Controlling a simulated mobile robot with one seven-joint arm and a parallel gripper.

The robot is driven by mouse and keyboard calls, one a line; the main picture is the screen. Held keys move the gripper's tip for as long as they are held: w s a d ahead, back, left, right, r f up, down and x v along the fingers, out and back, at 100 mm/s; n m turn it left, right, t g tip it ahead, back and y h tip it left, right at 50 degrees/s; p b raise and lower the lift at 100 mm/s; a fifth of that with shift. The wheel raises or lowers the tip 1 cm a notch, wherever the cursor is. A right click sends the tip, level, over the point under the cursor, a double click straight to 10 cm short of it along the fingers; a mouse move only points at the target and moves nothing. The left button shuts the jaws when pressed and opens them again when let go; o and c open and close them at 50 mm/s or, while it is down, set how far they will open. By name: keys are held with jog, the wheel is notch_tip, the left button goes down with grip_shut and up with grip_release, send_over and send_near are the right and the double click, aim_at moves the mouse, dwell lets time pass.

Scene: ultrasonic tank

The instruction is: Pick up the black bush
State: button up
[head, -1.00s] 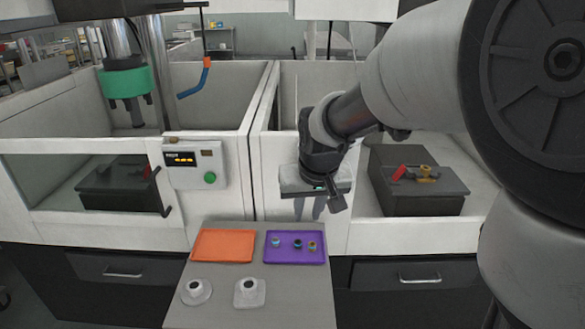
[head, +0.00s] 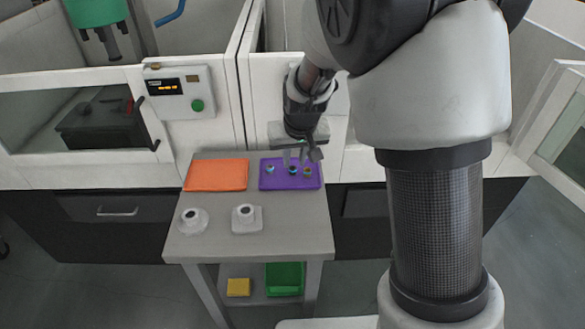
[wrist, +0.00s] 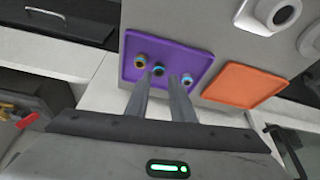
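The black bush (head: 292,170) is the middle one of three small bushes on the purple tray (head: 311,184). It also shows in the wrist view (wrist: 157,71), between the other two. A blue-topped bush (head: 269,169) sits to its left in the head view, and a brownish-gold bush (head: 306,173) to its right. My gripper (head: 295,158) is open and empty, its fingers pointing down above the tray. In the wrist view the fingertips (wrist: 159,80) are apart, with the black bush showing just beyond the gap. No contact with any bush is visible.
The orange tray (head: 216,175) lies left of the purple one on the grey table (head: 290,236). White machine walls and a control box (head: 181,92) rise behind. A green bin (head: 284,279) sits on the lower shelf.

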aim_at(293, 167)
jog(key=x, duration=0.3)
jog(key=b+x, duration=0.1)
jog(key=x, duration=0.1)
jog(key=shift+w, duration=0.3)
grip_shut()
